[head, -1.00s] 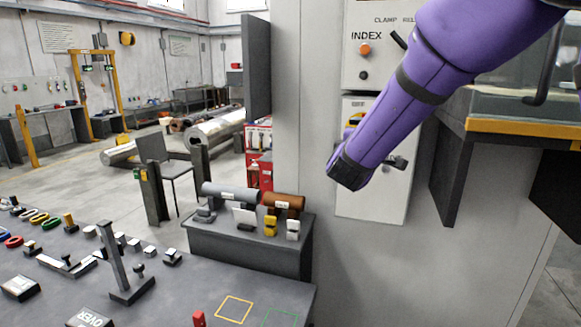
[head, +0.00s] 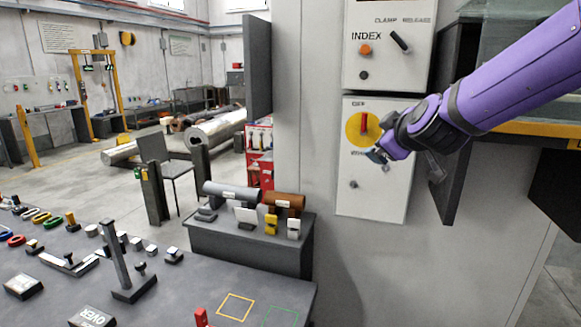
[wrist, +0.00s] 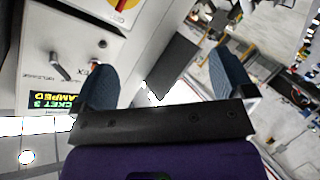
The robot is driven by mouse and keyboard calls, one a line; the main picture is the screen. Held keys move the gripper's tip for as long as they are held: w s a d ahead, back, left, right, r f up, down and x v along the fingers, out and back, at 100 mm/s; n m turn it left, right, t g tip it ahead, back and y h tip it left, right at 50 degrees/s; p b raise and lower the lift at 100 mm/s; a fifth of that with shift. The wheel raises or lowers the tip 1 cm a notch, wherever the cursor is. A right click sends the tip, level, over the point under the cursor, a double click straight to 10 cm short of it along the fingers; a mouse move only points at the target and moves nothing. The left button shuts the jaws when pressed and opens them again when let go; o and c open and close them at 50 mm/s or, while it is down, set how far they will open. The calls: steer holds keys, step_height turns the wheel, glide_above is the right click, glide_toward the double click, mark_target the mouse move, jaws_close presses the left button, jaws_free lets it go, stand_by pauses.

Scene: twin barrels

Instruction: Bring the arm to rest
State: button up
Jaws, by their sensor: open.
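My purple arm (head: 515,80) reaches in from the upper right in the head view. My gripper (head: 377,156) is in front of the lower control panel (head: 375,205), just below its yellow disc with a red switch (head: 364,122). Whether it touches the panel cannot be told from the head view. In the wrist view the two blue-grey fingers of my gripper (wrist: 165,78) stand wide apart with nothing between them. The wrist view also shows a panel with a small lever (wrist: 60,66) and a lit display (wrist: 57,101) partly reading "CKET 3" and "AMPED".
The upper panel (head: 385,70) carries an orange button and a black lever. A dark plate (head: 450,190) and a yellow-edged shelf (head: 520,128) stand close under my arm. The grey table (head: 190,290) at lower left holds several small parts. Open floor lies beyond.

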steer(key=s+d+f+m+g, duration=0.1)
steer(key=s+d+m+g, duration=0.1)
steer(key=s, duration=0.8)
steer(key=s+d+f+m+g, duration=0.1)
steer(key=s+d+m+g, duration=0.2)
steer(key=s, duration=0.8)
steer(key=s+d+f+m+g+h, duration=0.1)
steer(key=s+d+m+g, duration=0.2)
steer(key=s, duration=0.7)
steer(key=shift+s+d+f+m, duration=0.2)
steer(key=shift+d+m, duration=0.35)
steer(key=shift+m, duration=0.55)
